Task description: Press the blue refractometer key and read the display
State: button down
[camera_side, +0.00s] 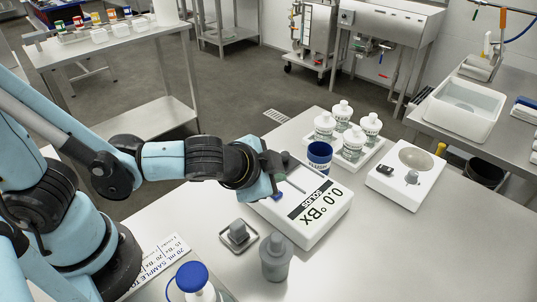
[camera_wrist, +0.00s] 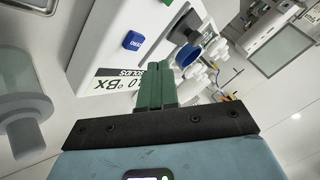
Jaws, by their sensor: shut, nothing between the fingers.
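The refractometer (camera_side: 318,228) is a white box on the steel table. Its display (camera_side: 322,203) reads 0.0 °BX with SOLIDS beneath, upside down in the side view. The wrist view shows part of this display (camera_wrist: 116,84). A blue key (camera_wrist: 132,41) with white lettering, too small to read surely, sits on the white top. My gripper (camera_wrist: 154,68) has green fingers, shut and empty, over the box and to the right of the key. In the side view my gripper (camera_side: 272,163) hides part of the box.
A blue cup (camera_side: 319,156) and a tray (camera_side: 373,157) of several white-capped bottles stand behind the box. A grey bottle (camera_side: 276,260) and a small dish (camera_side: 238,238) stand in front. A white device (camera_side: 404,178) is at the right. The table's right front is clear.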

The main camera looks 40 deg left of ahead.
jog(key=shift+r, duration=1.8)
jog(key=shift+a, duration=0.1)
jog(key=shift+a, duration=0.4)
jog(key=s+a+r+n+g+h, duration=0.1)
jog(key=s+a+n+g, duration=0.1)
jog(key=a+n, duration=0.5)
jog(key=s+a, duration=0.1)
jog(key=a, duration=0.4)
jog(key=shift+s+a+r+n, duration=0.2)
jog(key=shift+a+r+n, duration=0.05)
jog(key=shift+n, duration=0.15)
